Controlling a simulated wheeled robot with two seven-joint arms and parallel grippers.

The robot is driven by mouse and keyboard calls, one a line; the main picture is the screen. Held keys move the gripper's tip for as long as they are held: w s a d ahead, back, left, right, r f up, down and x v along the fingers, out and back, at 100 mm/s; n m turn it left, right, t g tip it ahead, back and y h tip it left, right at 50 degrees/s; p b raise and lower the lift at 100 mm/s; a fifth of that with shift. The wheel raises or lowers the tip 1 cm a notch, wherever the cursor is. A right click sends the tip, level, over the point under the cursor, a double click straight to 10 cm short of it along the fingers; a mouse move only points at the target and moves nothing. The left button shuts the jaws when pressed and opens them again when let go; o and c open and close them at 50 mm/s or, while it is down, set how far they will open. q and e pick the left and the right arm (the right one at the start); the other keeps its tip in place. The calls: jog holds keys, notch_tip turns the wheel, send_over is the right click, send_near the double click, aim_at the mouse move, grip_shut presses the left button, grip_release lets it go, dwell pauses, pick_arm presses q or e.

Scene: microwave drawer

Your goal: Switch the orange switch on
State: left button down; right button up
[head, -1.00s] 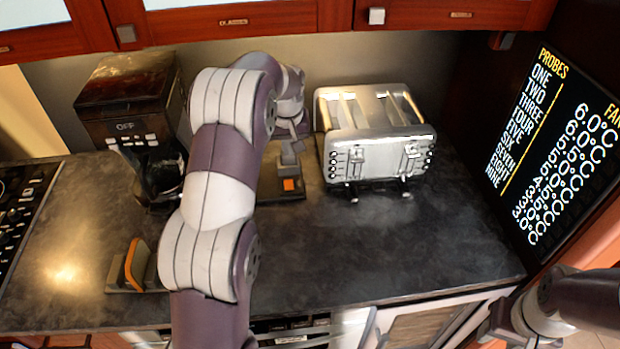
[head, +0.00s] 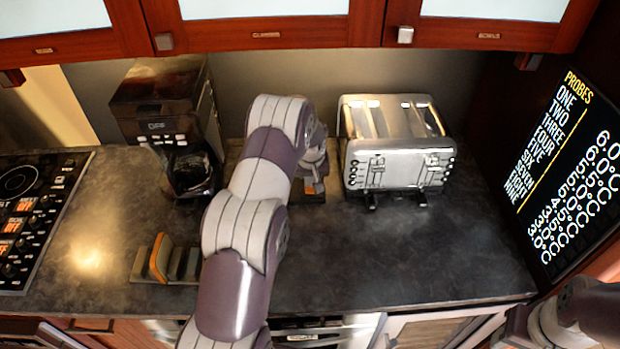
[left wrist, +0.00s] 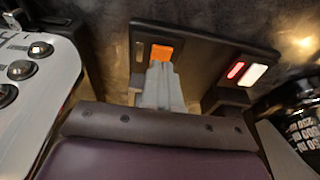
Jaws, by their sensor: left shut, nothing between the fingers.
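The orange switch (left wrist: 163,53) sits on a dark plate (left wrist: 205,40) in the left wrist view. In the head view only a small orange patch (head: 310,189) of it shows between the coffee maker and the toaster, mostly behind my left gripper (head: 318,186). My left gripper is shut and empty. Its grey fingertips (left wrist: 160,66) are right at the near edge of the orange face and overlap it in the wrist view. I cannot tell whether they touch it, or which way the switch is set. My right gripper is not visible.
The silver toaster (head: 395,165) stands close right of my left gripper. The coffee maker (head: 165,105) stands left. A red and white rocker (left wrist: 247,72) is on the same plate. A holder with an orange slab (head: 160,257) lies front left. The counter front right is clear.

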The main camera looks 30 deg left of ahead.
aim_at(310, 190)
pick_arm(q)
jog(key=shift+s+d+f, duration=0.1)
jog(key=shift+f, duration=0.75)
jog(key=shift+f+t+b, duration=0.3)
jog(key=shift+f+b, duration=0.45)
jog(key=shift+b, duration=0.45)
jog(key=shift+s+r+y+b, duration=0.1)
jog(key=shift+r+y+b, duration=0.1)
jog(key=shift+y+b, duration=0.1)
jog(key=shift+s+d+r, duration=0.15)
jog(key=shift+r, duration=0.15)
jog(key=shift+w+a, duration=0.3)
jog(key=shift+w, duration=0.15)
jog(key=shift+w+a+r, duration=0.15)
jog(key=shift+w+r, duration=0.1)
